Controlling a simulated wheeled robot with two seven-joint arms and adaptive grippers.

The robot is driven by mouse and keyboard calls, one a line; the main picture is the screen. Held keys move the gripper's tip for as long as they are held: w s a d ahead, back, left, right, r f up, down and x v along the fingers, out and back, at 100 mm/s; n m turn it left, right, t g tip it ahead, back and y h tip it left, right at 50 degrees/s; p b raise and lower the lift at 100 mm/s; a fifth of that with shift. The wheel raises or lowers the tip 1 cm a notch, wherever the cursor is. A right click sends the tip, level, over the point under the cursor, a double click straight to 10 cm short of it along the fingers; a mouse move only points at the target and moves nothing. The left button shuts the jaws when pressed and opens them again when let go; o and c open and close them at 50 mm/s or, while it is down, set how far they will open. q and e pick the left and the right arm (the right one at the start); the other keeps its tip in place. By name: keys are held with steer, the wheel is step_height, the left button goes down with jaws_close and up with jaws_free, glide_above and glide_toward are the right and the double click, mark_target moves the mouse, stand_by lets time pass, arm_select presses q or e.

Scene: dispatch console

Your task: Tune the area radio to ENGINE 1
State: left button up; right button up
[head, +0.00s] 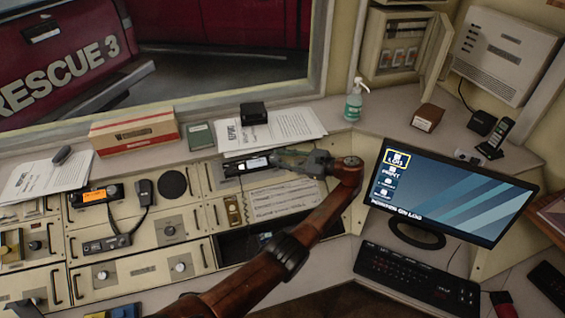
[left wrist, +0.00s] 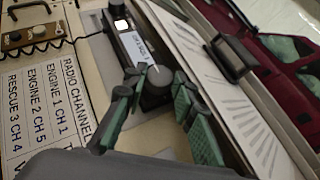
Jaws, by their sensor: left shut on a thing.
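The area radio (head: 246,166) is a black unit on the console under the window ledge; it also shows in the left wrist view (left wrist: 132,44), with a white label and a lit display whose text I cannot read. My left gripper (head: 276,158) reaches it from the right. In the left wrist view the gripper's green-padded fingers (left wrist: 157,88) are shut on the round dark knob (left wrist: 158,74), one on each side. The knob's pointer setting is not readable. The radio channel card (left wrist: 45,110) lists ENGINE 1 as CH 1. My right gripper is not in view.
Another radio with an orange display (head: 97,196) sits further left. A brass-coloured control box (head: 233,211) is beside the card. Papers (head: 270,130) and a black box (head: 253,113) lie on the ledge behind. A monitor (head: 450,190) and keyboard (head: 418,280) stand right of my arm.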

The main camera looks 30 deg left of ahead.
arm_select(q)
steer(key=shift+n+g, duration=0.3)
jaws_close()
steer(key=o, duration=1.1)
jaws_free()
steer(key=shift+o, duration=0.2)
steer(key=v, duration=0.7)
steer(key=shift+d+r, duration=0.2)
